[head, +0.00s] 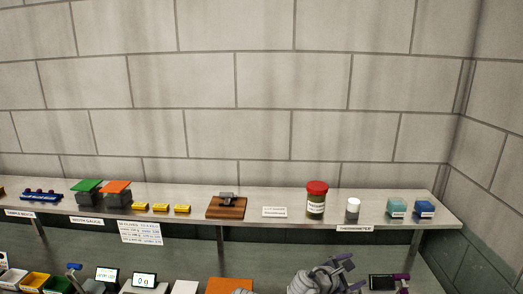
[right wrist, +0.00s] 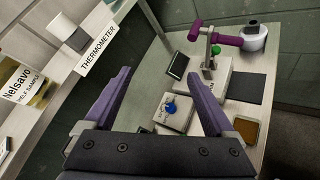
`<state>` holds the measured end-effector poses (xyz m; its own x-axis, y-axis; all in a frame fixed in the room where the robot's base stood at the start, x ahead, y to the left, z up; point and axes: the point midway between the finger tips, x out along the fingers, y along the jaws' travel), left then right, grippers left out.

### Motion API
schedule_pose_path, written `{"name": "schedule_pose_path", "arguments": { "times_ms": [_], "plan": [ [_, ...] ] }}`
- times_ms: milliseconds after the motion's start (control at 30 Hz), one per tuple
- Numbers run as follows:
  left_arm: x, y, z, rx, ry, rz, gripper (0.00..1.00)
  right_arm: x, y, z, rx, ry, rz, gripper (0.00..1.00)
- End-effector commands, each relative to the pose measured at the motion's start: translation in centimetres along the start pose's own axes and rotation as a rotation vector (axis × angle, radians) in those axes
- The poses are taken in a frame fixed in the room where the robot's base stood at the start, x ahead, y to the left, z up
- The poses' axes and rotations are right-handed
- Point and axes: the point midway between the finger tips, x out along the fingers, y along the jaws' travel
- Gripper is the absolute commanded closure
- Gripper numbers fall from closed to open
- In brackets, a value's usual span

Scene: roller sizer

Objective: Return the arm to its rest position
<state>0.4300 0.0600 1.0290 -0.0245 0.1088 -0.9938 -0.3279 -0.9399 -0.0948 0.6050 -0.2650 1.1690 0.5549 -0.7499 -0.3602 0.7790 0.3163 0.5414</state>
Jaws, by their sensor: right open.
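My right gripper (head: 338,268) shows at the bottom of the head view, right of centre, in front of and below the shelf. In the right wrist view its two purple-grey fingers (right wrist: 157,72) stand wide apart with nothing between them. Beyond and below them lies a white block with a blue knob (right wrist: 171,107) on the bench, apart from the fingers. The rest of my right arm is mostly cut off by the lower edge of the head view. I do not make out my left gripper in either view.
A metal shelf (head: 285,225) crosses the head view, bearing a red-lidded jar (head: 316,199), a white-capped bottle (head: 352,210) and teal and blue jars. The bench below holds coloured bins (head: 34,283), displays (head: 144,281) and a purple-handled device (right wrist: 222,42). A block wall stands behind.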

Motion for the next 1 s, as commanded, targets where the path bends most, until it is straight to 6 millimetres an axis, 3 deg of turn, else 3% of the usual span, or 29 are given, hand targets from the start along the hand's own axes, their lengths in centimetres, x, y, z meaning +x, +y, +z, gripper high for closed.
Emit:
{"name": "schedule_pose_path", "arguments": {
  "times_ms": [167, 300, 500, 700, 1000],
  "plan": [
    [0.9, 0.1, -0.1, 0.000, 0.000, 0.000, 0.50, -2.4, -4.6, -5.6, 0.337, 0.162, -0.200, 0.11],
    [1.8, 0.2, -0.1, -0.001, 0.000, 0.000, 0.50, -6.7, -9.3, -11.6, 0.663, 0.288, -0.490, 0.11],
    [2.5, 0.2, -0.2, -0.001, 0.000, 0.000, 0.50, -13.9, -14.0, -17.2, 0.949, 0.336, -0.895, 0.11],
    [2.8, 0.3, -0.2, -0.001, 0.000, 0.000, 0.50, -18.4, -16.0, -19.3, 1.049, 0.312, -1.122, 0.11],
    [2.8, 0.3, -0.2, -0.001, 0.000, 0.000, 0.50, -19.1, -16.2, -19.5, 1.064, 0.304, -1.158, 0.11]
  ]
}}
